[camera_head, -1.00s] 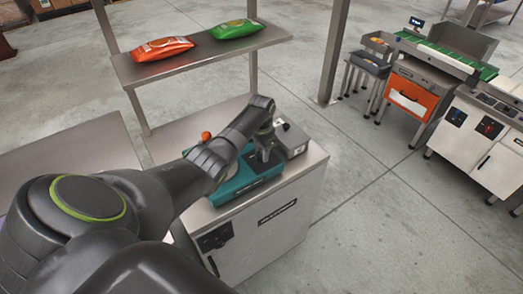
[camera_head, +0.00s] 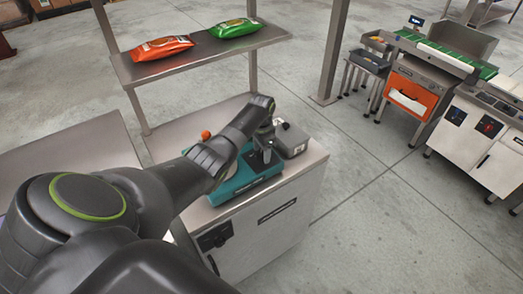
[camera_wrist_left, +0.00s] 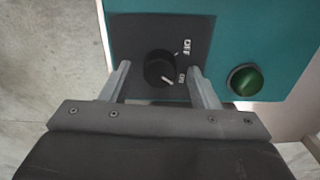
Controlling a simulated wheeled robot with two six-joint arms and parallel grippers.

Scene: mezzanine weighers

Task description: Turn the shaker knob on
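The teal shaker (camera_head: 243,182) stands on the metal counter, partly hidden behind my left arm in the head view. In the left wrist view, its black round knob (camera_wrist_left: 159,66) sits on a dark panel with OFF and ON labels. A white mark shows at the knob's lower right, nearer the ON label. My left gripper (camera_head: 265,155) is at the shaker. In the left wrist view its two fingers (camera_wrist_left: 158,74) stand apart on either side of the knob, with gaps visible. The right gripper is not in view.
A green round button (camera_wrist_left: 245,80) sits right of the knob panel on the teal housing. A grey box (camera_head: 291,141) stands behind the shaker. A shelf (camera_head: 200,55) above carries an orange bag (camera_head: 161,48) and a green bag (camera_head: 236,28).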

